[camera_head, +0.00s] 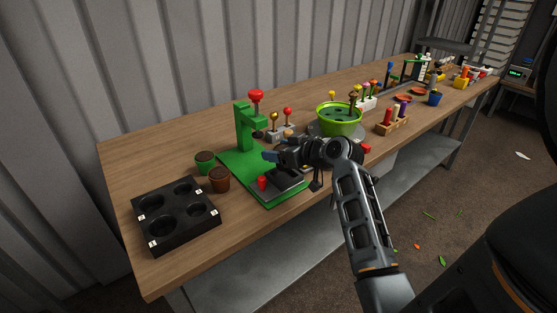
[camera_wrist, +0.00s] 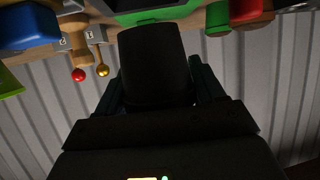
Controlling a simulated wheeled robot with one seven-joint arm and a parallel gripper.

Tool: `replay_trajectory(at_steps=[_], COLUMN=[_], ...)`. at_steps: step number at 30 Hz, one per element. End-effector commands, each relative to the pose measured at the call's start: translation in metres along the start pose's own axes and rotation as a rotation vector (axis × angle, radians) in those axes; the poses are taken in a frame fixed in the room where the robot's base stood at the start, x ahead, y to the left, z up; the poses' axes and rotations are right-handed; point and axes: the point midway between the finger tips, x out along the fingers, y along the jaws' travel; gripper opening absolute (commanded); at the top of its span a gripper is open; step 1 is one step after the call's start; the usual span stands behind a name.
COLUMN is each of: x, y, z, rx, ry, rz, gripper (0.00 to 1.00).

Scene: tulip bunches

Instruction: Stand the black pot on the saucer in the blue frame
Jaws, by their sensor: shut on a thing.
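My gripper (camera_head: 275,157) is over the green stand in the head view, shut on the black pot. The black pot (camera_wrist: 152,65) fills the middle of the wrist view, between the two dark fingers. In the head view I cannot separate it clearly from the dark gripper. Small orange-red saucers (camera_head: 403,98) lie toward the far right of the table, well away from my gripper. A thin blue upright (camera_head: 389,71) stands behind them; I cannot tell whether it belongs to the blue frame. Which saucer is in that frame is too small to tell.
The green stand (camera_head: 244,128) with a red knob is close to my gripper. A green pot (camera_head: 205,162), a brown pot (camera_head: 219,179) and a black tray (camera_head: 178,238) with round holes are at left. A lime bowl (camera_head: 339,123) and a wooden block (camera_head: 392,123) with pegs stand to the right.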

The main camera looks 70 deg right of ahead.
Motion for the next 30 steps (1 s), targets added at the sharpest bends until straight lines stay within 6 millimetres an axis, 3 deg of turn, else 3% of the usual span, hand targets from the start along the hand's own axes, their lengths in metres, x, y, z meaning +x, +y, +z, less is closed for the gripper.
replay_trajectory(at_steps=[5,12,24,25,30], x=[0.004,0.015,0.018,0.017,0.017], y=[-0.003,-0.004,-0.003,-0.003,-0.003], z=[0.007,0.033,0.039,0.038,0.038], rx=[0.001,0.002,0.0,0.0,0.0], ry=[-0.001,0.0,0.001,0.0,0.0], rz=[0.0,-0.001,0.0,0.0,0.0], gripper=[0.35,0.35,0.35,0.7,0.86])
